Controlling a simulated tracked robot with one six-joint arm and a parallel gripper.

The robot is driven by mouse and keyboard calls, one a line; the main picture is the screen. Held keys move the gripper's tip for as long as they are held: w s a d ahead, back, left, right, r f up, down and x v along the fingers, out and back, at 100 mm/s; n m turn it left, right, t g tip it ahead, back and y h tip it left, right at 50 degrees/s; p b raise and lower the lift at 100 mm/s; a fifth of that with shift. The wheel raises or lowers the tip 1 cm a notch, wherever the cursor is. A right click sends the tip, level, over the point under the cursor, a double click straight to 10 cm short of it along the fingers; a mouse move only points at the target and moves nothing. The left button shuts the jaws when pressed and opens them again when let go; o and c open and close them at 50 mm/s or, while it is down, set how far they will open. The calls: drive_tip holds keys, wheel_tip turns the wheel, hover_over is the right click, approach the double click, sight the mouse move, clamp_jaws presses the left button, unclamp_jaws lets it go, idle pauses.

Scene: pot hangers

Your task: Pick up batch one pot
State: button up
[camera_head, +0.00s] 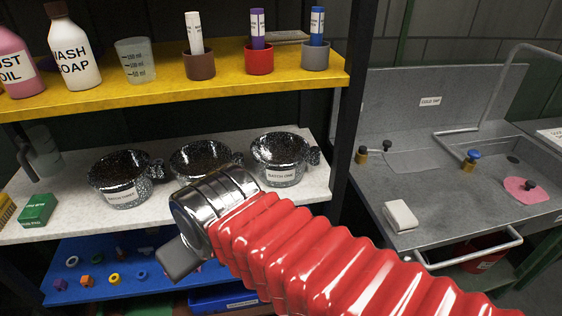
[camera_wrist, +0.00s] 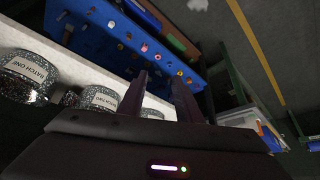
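The batch one pot (camera_head: 281,158) is a black-and-white speckled pot with a label on its front. It stands at the right end of the white middle shelf in the head view. In the wrist view the pot (camera_wrist: 28,75) is at the left edge, its label reading BATCH ONE. My gripper (camera_wrist: 160,78) has its two dark fingers apart with nothing between them. In the head view its dark finger end is in front of the white shelf's edge, left of and lower than the batch one pot, not touching it.
Two similar pots stand left of it: a middle pot (camera_head: 200,158), partly hidden by my arm, and a left pot (camera_head: 121,178). A yellow shelf (camera_head: 215,85) with bottles and marker cups is above. A blue shelf (camera_head: 110,268) with small parts is below. A dark post (camera_head: 347,110) stands right.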

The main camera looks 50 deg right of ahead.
drive_tip(key=shift+o, duration=0.5)
drive_tip(key=w+d+r+h, duration=0.1)
drive_tip(key=w+d+r, duration=0.2)
drive_tip(key=d, duration=1)
drive_tip(key=w+d+r+m+h, duration=0.1)
drive_tip(key=w+d+r+h, duration=0.1)
drive_tip(key=w+d, duration=0.5)
drive_tip(key=d+r, duration=0.1)
drive_tip(key=d, duration=0.5)
drive_tip(key=shift+d+r+g+h, duration=0.3)
drive_tip(key=shift+d+r, duration=0.1)
drive_tip(key=x, duration=0.8)
drive_tip(key=shift+w+a, duration=0.1)
drive_tip(key=shift+w+f, duration=0.15)
drive_tip(key=shift+f, duration=0.1)
